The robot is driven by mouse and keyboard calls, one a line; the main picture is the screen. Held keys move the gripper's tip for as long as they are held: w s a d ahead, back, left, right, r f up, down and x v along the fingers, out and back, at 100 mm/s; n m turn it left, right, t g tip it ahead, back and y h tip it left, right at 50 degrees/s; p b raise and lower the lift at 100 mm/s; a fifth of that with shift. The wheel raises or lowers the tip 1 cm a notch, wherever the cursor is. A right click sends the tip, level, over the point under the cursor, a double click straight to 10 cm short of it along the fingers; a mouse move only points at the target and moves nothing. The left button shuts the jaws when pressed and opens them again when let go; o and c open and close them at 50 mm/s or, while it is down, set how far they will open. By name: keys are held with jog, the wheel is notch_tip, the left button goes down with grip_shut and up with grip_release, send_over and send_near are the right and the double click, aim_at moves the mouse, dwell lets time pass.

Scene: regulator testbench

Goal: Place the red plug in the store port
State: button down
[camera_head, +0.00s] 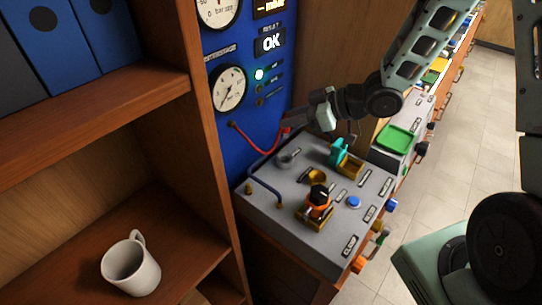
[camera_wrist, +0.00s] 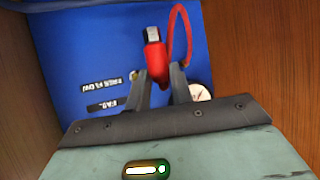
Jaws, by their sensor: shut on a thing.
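The red plug (camera_wrist: 156,62) is between the two fingers of my gripper (camera_wrist: 161,92) in the wrist view, with a pale metallic tip pointing away. My gripper is shut on it. A red cable (camera_wrist: 187,28) loops from it. In the head view my gripper (camera_head: 291,125) is in front of the blue panel (camera_head: 219,152), above the back of the grey bench top (camera_head: 289,220). The plug is mostly hidden there, and the red cable (camera_head: 246,146) runs to it from the panel. Labels are too small to tell which opening is the store port.
A wooden shelf with a white mug (camera_head: 131,268) stands left.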

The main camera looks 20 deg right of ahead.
notch_tip(320, 180, down, 9)
jog(key=shift+f+p, duration=0.1)
jog(key=shift+p, duration=0.65)
jog(key=shift+f, duration=0.2)
jog(key=c, duration=1.2)
grip_release()
jog(key=shift+c, duration=0.2)
jog(key=shift+r, duration=0.15)
